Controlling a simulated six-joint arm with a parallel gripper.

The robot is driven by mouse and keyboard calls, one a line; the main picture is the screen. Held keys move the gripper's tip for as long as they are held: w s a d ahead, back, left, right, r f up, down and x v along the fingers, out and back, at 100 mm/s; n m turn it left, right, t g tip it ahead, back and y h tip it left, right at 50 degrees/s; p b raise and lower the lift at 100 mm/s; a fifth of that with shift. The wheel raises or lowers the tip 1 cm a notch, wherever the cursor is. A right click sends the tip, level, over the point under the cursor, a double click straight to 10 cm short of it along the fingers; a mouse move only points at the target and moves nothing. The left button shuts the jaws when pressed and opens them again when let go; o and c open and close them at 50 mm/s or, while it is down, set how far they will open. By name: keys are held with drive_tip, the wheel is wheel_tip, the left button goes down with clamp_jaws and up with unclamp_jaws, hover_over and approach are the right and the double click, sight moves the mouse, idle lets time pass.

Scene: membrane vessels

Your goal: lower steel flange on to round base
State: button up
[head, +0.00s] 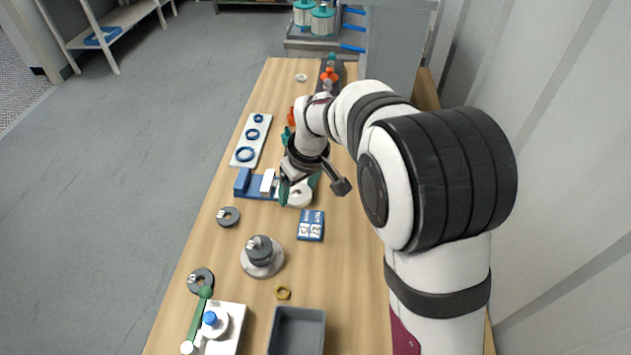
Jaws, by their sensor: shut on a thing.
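My gripper (298,186), with green fingers, is at mid-table, shut on a pale round piece (300,197) that looks like the steel flange. The wrist hides part of the piece, and I cannot tell its height above the table. A silver round base (250,268) stands on the table nearer the camera, below and left of the gripper in the picture. A dark grey weight-like piece (260,246) sits on its middle. The held piece is apart from this base.
A blue fixture with a white block (267,181) is just left of the gripper. A blue-and-white card block (311,225), a brass ring (283,293), a grey bin (297,330) and loose grey weights (228,217) lie nearby. A white board with blue rings (251,140) is farther back.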

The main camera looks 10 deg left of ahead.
hover_over(258, 241)
drive_tip(key=shift+d+f, duration=0.1)
drive_tip(key=shift+f, duration=4)
drive_tip(key=o, duration=1.6)
drive_tip(key=shift+c, duration=0.2)
